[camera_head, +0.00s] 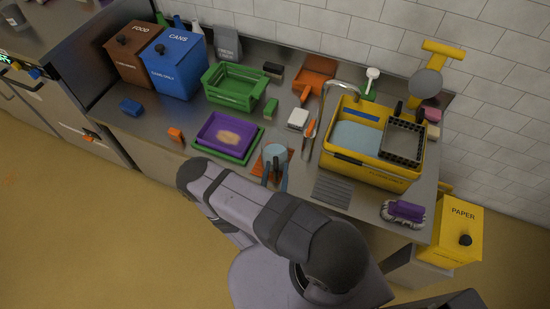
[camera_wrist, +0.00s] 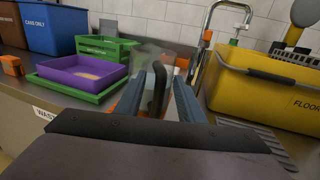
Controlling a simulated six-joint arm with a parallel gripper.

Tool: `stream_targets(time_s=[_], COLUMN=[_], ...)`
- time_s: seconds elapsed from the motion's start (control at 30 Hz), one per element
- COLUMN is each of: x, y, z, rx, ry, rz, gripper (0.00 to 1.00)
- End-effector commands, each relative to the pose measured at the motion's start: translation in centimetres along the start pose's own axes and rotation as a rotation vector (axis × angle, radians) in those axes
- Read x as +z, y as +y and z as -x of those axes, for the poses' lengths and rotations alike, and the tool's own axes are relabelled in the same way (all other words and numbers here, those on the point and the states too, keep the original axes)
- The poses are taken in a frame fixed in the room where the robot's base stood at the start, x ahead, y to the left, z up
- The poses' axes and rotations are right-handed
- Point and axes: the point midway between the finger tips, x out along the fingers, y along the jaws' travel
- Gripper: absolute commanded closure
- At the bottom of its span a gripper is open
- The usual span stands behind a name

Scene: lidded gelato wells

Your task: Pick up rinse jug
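The rinse jug is a clear, pale jug (camera_head: 275,152) with a dark upright handle, standing on an orange mat (camera_head: 259,164) near the front of the steel counter. In the wrist view the see-through jug (camera_wrist: 150,57) is straight ahead, its dark handle turned toward me. My gripper (camera_head: 275,174) is at the near side of the jug. In the wrist view my gripper (camera_wrist: 157,82) has its two blue-grey fingers apart, one on each side of the handle, with gaps visible between. The jug's lower part is hidden by the fingers and handle.
A purple tray (camera_head: 203,129) on a green tray lies left of the jug. A yellow tub (camera_head: 338,165) with water and a grey basket stands to the right. A ridged grey mat (camera_head: 332,190) lies front right. A purple brush (camera_head: 407,210) sits at the right edge.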

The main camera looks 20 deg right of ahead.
Motion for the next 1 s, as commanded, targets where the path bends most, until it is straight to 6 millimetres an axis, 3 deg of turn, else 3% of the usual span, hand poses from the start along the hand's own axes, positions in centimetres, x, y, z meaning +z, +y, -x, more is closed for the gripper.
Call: stream_targets(time_s=[0.17,0.3,0.77,1.0], x=[0.0,0.0,0.3,2.2], y=[0.0,0.0,0.0,0.0], z=[0.0,0.0,0.0,0.0], rx=[0.000,0.000,0.000,0.000], ry=[0.000,0.000,-0.001,-0.002], rz=[0.000,0.000,-0.001,-0.002], gripper=[0.67,1.00,1.00,1.00])
